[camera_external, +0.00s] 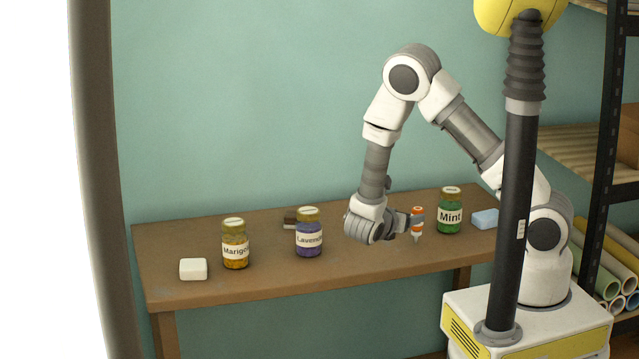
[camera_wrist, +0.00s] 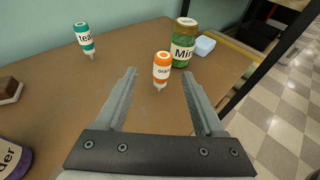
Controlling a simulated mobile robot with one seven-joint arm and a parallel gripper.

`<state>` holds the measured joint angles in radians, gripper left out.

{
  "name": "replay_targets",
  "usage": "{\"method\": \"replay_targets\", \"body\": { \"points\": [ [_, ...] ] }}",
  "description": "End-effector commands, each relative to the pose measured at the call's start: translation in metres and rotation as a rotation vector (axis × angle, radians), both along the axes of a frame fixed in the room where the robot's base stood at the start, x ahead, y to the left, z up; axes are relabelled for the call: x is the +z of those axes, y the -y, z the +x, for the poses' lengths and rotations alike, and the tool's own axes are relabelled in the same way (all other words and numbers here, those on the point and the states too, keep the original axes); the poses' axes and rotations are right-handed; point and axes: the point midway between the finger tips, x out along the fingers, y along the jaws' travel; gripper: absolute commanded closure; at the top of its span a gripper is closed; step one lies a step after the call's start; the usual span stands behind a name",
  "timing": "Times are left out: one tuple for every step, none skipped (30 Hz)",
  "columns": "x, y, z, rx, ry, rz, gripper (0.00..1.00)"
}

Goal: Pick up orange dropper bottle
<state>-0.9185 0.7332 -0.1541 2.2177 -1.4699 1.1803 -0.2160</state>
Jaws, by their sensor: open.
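The orange dropper bottle (camera_external: 417,226) has a white label and a white tip that points downward. In the wrist view the bottle (camera_wrist: 162,70) shows between and around the ends of my two fingers, with a gap on each side. My gripper (camera_wrist: 160,76) is open and holds nothing. In the external view my gripper (camera_external: 413,222) is low over the table's right part, right at the bottle, and partly covers it. I cannot tell exactly how deep the bottle sits between the fingers.
A green Mint jar (camera_external: 450,216) and a blue block (camera_external: 484,219) stand right of the bottle. A teal dropper bottle (camera_wrist: 84,38) stands farther left. Lavender (camera_external: 309,238) and Marigold (camera_external: 235,250) jars and a white block (camera_external: 193,269) are on the table (camera_external: 270,280) to the left.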

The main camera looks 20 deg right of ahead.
Motion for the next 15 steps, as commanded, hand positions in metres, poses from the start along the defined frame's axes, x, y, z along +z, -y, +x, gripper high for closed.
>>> {"method": "replay_targets", "body": {
  "points": [
    [-0.005, 0.009, 0.007, -0.005, 0.0, -0.002, 0.29],
    [-0.007, 0.013, 0.012, -0.004, 0.001, -0.001, 0.29],
    [-0.009, 0.018, 0.017, -0.004, 0.0, -0.002, 0.29],
    [-0.01, 0.022, 0.021, -0.004, 0.0, -0.002, 0.29],
    [-0.012, 0.025, 0.024, -0.003, -0.001, -0.001, 0.29],
    [-0.013, 0.029, 0.028, -0.003, 0.0, 0.0, 0.29],
    [-0.014, 0.031, 0.03, -0.002, 0.0, 0.0, 0.29],
    [-0.015, 0.033, 0.033, -0.002, 0.0, 0.0, 0.29],
    [-0.015, 0.035, 0.035, -0.003, 0.001, 0.001, 0.29],
    [-0.016, 0.036, 0.036, -0.003, 0.001, 0.001, 0.29],
    [-0.016, 0.037, 0.037, -0.002, 0.001, 0.001, 0.29],
    [-0.016, 0.038, 0.038, -0.002, 0.0, 0.002, 0.29],
    [-0.017, 0.04, 0.039, -0.002, 0.0, 0.002, 0.29],
    [-0.018, 0.042, 0.04, -0.002, 0.0, 0.002, 0.29],
    [-0.02, 0.046, 0.043, -0.003, 0.001, 0.001, 0.29]
  ]
}}
